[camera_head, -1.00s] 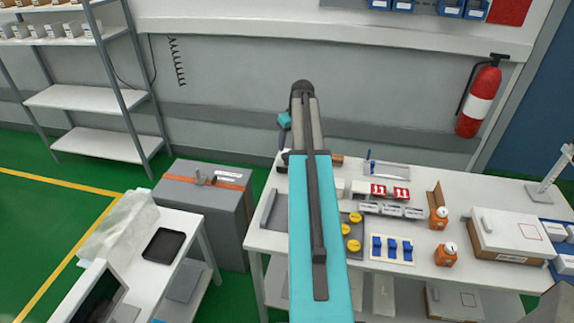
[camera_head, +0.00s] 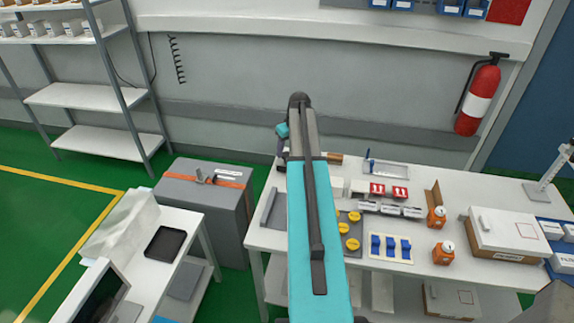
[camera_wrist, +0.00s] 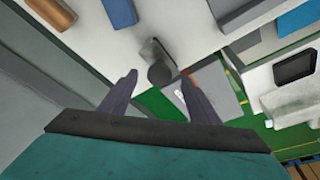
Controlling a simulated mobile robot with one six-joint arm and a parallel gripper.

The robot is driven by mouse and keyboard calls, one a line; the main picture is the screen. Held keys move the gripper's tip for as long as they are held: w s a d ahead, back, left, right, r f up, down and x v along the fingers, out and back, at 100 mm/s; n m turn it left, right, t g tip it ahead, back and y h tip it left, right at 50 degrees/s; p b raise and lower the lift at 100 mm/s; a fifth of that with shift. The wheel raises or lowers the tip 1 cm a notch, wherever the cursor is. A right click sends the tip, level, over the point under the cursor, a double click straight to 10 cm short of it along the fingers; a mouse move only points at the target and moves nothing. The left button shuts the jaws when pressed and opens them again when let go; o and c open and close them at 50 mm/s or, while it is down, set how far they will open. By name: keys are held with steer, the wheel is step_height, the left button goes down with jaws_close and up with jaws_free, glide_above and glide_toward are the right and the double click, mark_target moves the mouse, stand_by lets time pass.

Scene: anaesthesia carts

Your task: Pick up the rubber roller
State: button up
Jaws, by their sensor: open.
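A dark grey, rounded piece that looks like the rubber roller (camera_wrist: 159,75) shows in the wrist view, with a grey block-like part (camera_wrist: 152,49) joined to it or beside it. It is on the white table near an edge. My gripper (camera_wrist: 158,78) is open, its two fingers spread on either side of the dark piece in the picture. Nothing is seen between the fingers in contact; the height gap cannot be told. In the head view my gripper (camera_head: 281,150) is small and low at the table's back left corner, and my arm hides much there; I cannot make out the roller.
A grey case (camera_head: 187,190) with an orange strap stands left of the table. The wall is close behind.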

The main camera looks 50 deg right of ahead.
mark_target(287, 155)
steer(key=shift+p+x, duration=1.15)
steer(key=shift+x, duration=0.2)
steer(key=shift+p+x, duration=0.4)
steer(key=shift+x, duration=0.8)
jaws_close()
